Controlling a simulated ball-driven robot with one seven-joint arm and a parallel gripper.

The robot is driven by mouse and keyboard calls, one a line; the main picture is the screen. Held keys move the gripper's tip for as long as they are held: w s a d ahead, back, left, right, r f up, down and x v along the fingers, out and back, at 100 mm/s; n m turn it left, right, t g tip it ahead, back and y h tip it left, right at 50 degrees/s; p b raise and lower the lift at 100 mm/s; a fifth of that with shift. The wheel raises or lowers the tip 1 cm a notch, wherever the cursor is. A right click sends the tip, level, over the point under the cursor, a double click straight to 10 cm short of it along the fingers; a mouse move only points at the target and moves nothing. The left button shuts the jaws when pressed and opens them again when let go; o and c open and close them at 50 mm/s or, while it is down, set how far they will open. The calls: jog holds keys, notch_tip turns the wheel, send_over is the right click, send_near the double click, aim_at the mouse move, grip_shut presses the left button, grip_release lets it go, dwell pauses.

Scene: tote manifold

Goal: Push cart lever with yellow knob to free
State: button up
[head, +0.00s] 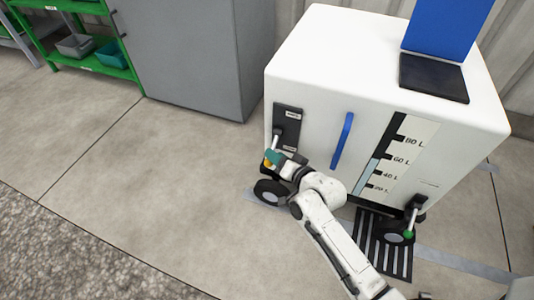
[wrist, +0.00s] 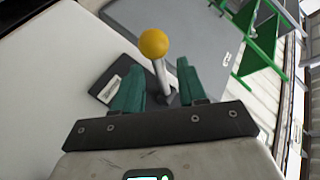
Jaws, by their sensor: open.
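The lever with the yellow knob (wrist: 153,43) stands out from a dark plate (head: 288,128) on the left of the white cart's front. In the wrist view the knob and its grey rod (wrist: 161,78) show between the two green fingers of my gripper (wrist: 161,85), with gaps on both sides. My gripper is open. The plate carries small labels at top and bottom; their text is too small to read.
The white cart (head: 350,60) has a blue handle (head: 342,140), a level scale (head: 398,155) and a second lever with a green knob (head: 409,234) at lower right. A grey cabinet (head: 190,55) and green shelf stand behind left. The floor at left is clear.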

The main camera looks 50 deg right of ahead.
jog(key=b+x, duration=0.1)
jog(key=x, duration=0.4)
jog(key=shift+b, duration=0.35)
jog(key=shift+c, duration=0.4)
grip_shut()
